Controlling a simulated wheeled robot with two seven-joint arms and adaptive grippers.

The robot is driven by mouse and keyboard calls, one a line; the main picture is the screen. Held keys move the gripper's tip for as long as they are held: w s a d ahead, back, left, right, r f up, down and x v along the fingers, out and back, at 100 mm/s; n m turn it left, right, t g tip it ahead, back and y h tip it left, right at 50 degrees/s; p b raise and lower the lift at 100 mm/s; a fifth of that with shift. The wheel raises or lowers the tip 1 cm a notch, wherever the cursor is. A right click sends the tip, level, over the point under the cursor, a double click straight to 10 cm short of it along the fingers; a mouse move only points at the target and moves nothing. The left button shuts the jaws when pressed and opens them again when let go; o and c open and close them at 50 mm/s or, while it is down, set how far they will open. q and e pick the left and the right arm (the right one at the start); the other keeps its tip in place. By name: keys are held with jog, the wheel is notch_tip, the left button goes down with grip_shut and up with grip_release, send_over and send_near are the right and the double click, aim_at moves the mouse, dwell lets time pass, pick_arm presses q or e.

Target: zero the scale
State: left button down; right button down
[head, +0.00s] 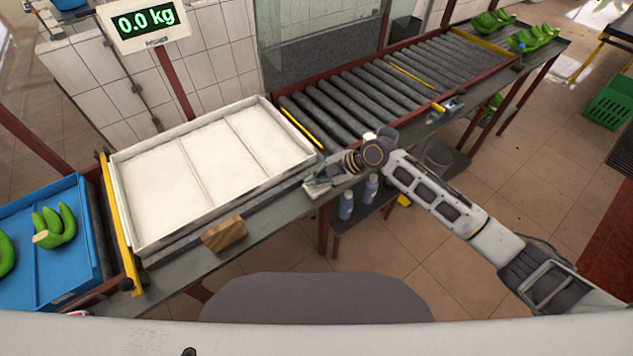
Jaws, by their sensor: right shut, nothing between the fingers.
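The scale's display (147,19) stands on a red post at the back left and reads 0.0 kg in green. The scale's white tray (118,185), split into three panels, is empty. My right gripper (314,183) is shut and empty at the tray's front right corner. It is low over a small pale block (317,192) on the grey front ledge; I cannot tell whether it touches it. The fingertips are small and partly blend with the block. My left gripper is not in view.
A blue crate (82,232) with green bananas (55,226) stands at the left. A wooden block (224,233) lies on the front ledge. A roller conveyor (375,90) runs to the back right, with bananas (533,38) beyond. Bottles (346,205) stand on a lower shelf.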

aim_at(316, 186)
jog(key=shift+r+p, duration=0.5)
jog(key=shift+r, duration=0.4)
jog(key=shift+r+p, duration=1.55)
jog(key=shift+r, duration=1)
jog(key=shift+f, duration=0.1)
